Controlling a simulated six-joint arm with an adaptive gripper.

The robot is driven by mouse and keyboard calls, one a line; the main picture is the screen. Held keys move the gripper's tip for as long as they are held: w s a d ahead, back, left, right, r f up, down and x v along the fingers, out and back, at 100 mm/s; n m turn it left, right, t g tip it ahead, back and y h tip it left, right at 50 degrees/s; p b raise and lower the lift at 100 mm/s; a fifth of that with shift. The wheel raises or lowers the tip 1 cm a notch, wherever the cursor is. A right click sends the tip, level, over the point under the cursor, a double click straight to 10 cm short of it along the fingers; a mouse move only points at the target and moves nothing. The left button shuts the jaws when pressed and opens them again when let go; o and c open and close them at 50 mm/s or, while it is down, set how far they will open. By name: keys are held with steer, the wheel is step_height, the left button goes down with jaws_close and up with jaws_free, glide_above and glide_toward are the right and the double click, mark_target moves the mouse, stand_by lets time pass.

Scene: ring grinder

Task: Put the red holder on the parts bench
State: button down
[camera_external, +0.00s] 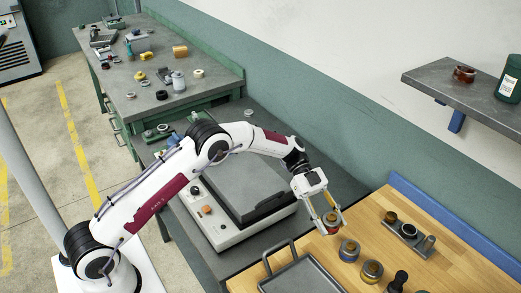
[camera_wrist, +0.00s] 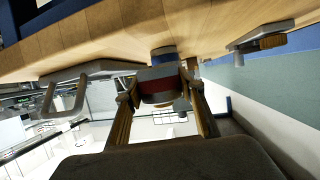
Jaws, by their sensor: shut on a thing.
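The red holder (camera_wrist: 158,84), a short round piece with a red band and grey parts, is between my fingers in the wrist view. In the external view its red side (camera_external: 332,229) shows low between the fingertips. My gripper (camera_external: 330,222) is shut on it, pointing down near the left edge of the wooden-topped bench (camera_external: 445,255). In the wrist view the bench top (camera_wrist: 100,35) spans the top of the picture. I cannot tell whether the holder touches the wood. Which bench is the parts bench is not marked.
A blue-banded holder (camera_external: 349,250) stands close by, with another holder (camera_external: 371,271) beyond. A metal tray (camera_external: 303,275) with a raised handle lies left of them. A grey block (camera_external: 408,232) with round pieces sits behind. A grinder (camera_external: 240,190) stands left. Bare wood lies right.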

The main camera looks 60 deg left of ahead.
mark_target(327, 236)
steer(key=shift+r, duration=0.1)
steer(key=shift+f, duration=1.85)
steer(key=shift+f, duration=0.2)
steer(key=c, duration=1.3)
jaws_free()
steer(key=shift+r, duration=0.15)
steer(key=v, duration=1.2)
steer(key=shift+w, duration=0.1)
